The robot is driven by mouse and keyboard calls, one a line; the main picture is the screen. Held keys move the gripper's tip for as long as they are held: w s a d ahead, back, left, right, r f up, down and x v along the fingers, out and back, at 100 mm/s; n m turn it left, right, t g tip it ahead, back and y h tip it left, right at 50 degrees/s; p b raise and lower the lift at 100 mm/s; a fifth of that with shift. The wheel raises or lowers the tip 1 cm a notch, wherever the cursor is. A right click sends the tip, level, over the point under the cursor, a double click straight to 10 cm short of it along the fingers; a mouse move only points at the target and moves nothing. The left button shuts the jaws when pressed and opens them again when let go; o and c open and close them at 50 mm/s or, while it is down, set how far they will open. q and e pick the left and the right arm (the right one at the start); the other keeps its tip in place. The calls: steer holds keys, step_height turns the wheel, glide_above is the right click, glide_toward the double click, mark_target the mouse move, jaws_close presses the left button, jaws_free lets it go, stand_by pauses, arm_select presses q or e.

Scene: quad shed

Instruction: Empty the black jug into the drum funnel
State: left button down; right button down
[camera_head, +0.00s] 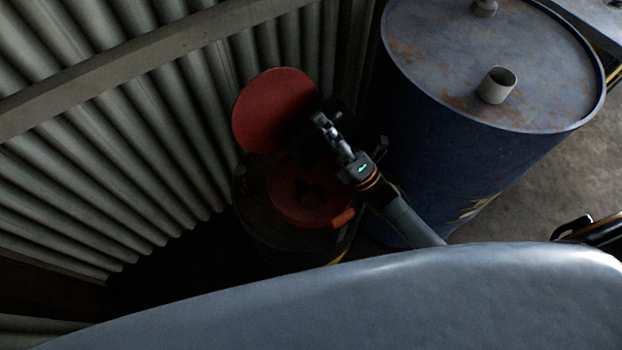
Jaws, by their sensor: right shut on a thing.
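The red drum funnel (290,205) sits on top of a dark drum (275,245) against the corrugated wall. Its round red lid (268,108) stands open behind it, toward the wall. My right gripper (322,121) reaches in from the lower right and is shut on the black jug (341,107), above the right side of the funnel and lid. The jug is very dark and partly hidden by the gripper, so its tilt and mouth cannot be made out. No liquid stream is visible. My left gripper is not in view.
A large blue drum (430,150) with a rusty top stands right of the funnel. An open pipe stub (497,86) rises from its top. The corrugated wall (110,150) with a rail closes off the left. Concrete floor (545,185) shows at right.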

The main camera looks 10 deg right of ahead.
mark_target(310, 139)
steer(key=shift+a, duration=0.1)
steer(key=shift+s+a+r+n+g+y, duration=0.15)
steer(key=shift+s+a+n+g+y, duration=0.2)
steer(key=shift+n, duration=0.3)
steer(key=shift+s+a+r+n+g+y, duration=0.1)
steer(key=shift+s+a+n+g+y, duration=0.1)
steer(key=shift+a+n+g+y, duration=0.35)
steer(key=shift+s+a+n+g+y+p, duration=0.2)
steer(key=shift+s+a+n+g, duration=0.15)
steer(key=shift+n, duration=0.25)
steer(key=shift+s+a+n+g+y+p, duration=0.1)
steer(key=shift+s+a+n+g+p, duration=0.1)
steer(key=shift+a+n+g, duration=0.3)
steer(key=s+a+f+n+g+y+p, duration=0.1)
steer(key=s+a+f+n+g+p, duration=0.1)
steer(key=s+a+n+g, duration=0.35)
steer(key=w+d+r+m+t+p, duration=0.1)
steer(key=w+d+r+m+t, duration=0.1)
steer(key=d, duration=0.5)
steer(key=shift+w+d+r+t+h, duration=0.25)
steer(key=shift+w+t+h, duration=0.15)
steer(key=shift+w+t, duration=0.3)
steer(key=shift+a+g, duration=0.15)
steer(key=shift+g, duration=0.15)
